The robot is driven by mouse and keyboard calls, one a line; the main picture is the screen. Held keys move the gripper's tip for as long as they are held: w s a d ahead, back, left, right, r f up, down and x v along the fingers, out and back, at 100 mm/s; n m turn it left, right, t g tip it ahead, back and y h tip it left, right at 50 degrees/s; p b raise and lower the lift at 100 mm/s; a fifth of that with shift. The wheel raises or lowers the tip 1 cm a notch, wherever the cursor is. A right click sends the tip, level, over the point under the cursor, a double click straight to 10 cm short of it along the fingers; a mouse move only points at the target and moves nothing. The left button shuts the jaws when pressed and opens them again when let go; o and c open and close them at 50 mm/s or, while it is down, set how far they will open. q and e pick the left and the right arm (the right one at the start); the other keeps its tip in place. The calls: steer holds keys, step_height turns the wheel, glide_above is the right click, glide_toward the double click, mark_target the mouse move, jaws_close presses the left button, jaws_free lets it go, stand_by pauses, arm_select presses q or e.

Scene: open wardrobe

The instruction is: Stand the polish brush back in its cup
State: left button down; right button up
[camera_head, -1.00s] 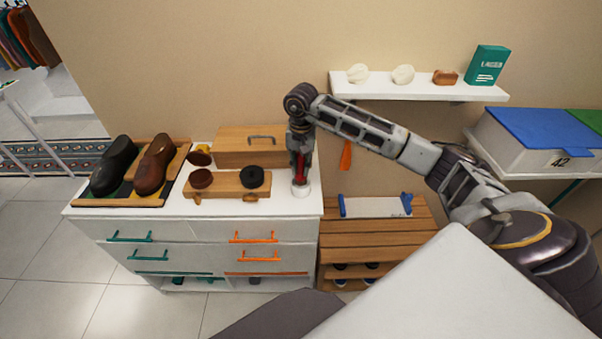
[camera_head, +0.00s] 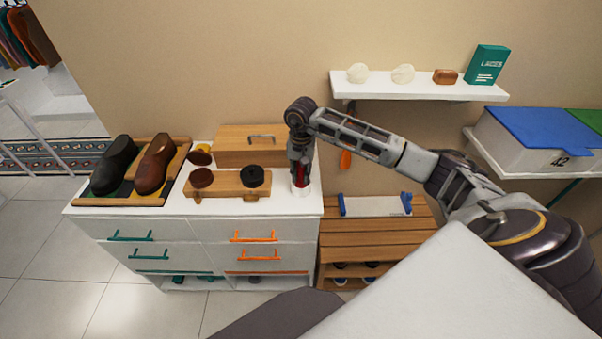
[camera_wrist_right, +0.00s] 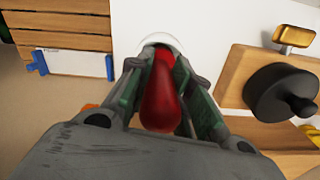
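The polish brush shows as a red handle (camera_head: 301,180) in the head view and a large red handle (camera_wrist_right: 160,95) in the wrist view. My right gripper (camera_head: 301,172) points down at the dresser's right front corner, its fingers closed on both sides of the handle. The white cup (camera_head: 301,191) stands directly below it on the dresser top. The brush is about upright, and its lower end is at or inside the cup's mouth; how deep is hidden. The cup's pale rim (camera_wrist_right: 162,39) shows behind the handle in the wrist view. My left gripper is not in view.
A wooden stand (camera_head: 228,185) with round brown and black pieces is left of the cup, with a wooden box (camera_head: 235,150) behind. Shoes (camera_head: 115,163) sit on a tray at the left. A slatted bench (camera_head: 370,238) is to the right, lower down.

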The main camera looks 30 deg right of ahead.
steer(key=o, duration=0.4)
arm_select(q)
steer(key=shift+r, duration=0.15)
arm_select(e)
steer(key=shift+r, duration=0.15)
steer(key=shift+r, duration=0.55)
step_height(320, 180, up, 9)
steer(key=shift+f+b, duration=0.15)
steer(key=shift+b, duration=0.45)
steer(key=shift+r, duration=1)
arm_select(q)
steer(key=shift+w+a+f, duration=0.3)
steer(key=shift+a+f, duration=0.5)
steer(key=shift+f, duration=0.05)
arm_select(e)
steer(key=shift+r, duration=0.1)
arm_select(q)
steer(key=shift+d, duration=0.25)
